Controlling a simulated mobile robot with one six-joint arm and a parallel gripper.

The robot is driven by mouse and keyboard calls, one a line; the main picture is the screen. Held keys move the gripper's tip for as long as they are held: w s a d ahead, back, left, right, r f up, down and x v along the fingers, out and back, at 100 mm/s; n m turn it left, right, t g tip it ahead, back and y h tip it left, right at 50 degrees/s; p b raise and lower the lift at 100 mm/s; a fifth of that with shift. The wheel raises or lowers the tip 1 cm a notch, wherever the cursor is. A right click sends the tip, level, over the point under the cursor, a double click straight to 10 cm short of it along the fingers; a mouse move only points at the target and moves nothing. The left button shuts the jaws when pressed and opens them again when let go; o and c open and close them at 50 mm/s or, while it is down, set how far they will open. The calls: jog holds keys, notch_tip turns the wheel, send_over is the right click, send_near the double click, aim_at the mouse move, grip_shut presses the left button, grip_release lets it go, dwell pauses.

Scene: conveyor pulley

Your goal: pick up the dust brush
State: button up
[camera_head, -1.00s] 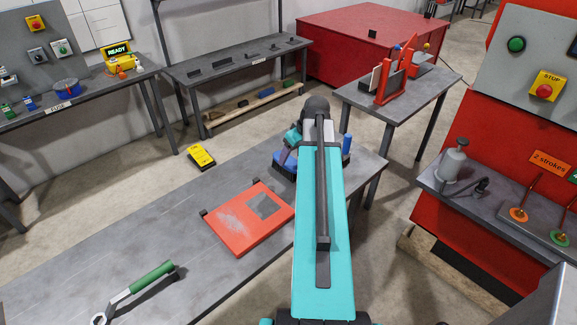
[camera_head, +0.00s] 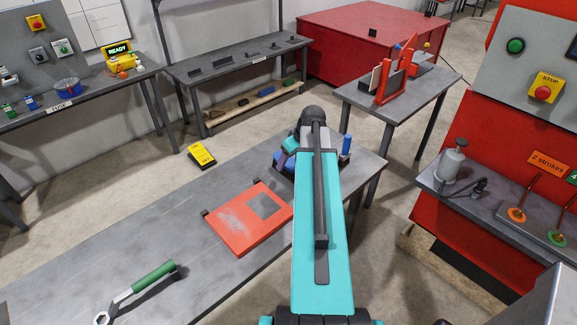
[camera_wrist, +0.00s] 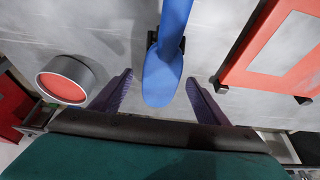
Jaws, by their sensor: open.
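In the wrist view, a long blue piece (camera_wrist: 164,72), which looks like the dust brush's handle, runs down from the top edge and ends in a rounded tip. My gripper (camera_wrist: 159,86) has its two purple fingers apart, one on each side of this blue end, with gaps on both sides. The far end of the blue piece is out of frame. In the head view, my arm covers most of this spot. A blue shape (camera_head: 282,161) shows at the arm's left, on the grey bench (camera_head: 150,215); I cannot tell its full form.
A red plate (camera_head: 250,218) lies left of my arm; the wrist view shows it at right (camera_wrist: 285,45). A round red-topped thing (camera_wrist: 62,88) stands left of the fingers. A blue upright cylinder (camera_head: 346,145) stands right of my arm. A green-handled wrench (camera_head: 135,292) lies front left.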

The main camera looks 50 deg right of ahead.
aim_at(290, 161)
jog(key=shift+p+x, duration=0.7)
jog(key=shift+x, duration=1.05)
jog(key=shift+s, duration=0.1)
jog(key=c, duration=1.3)
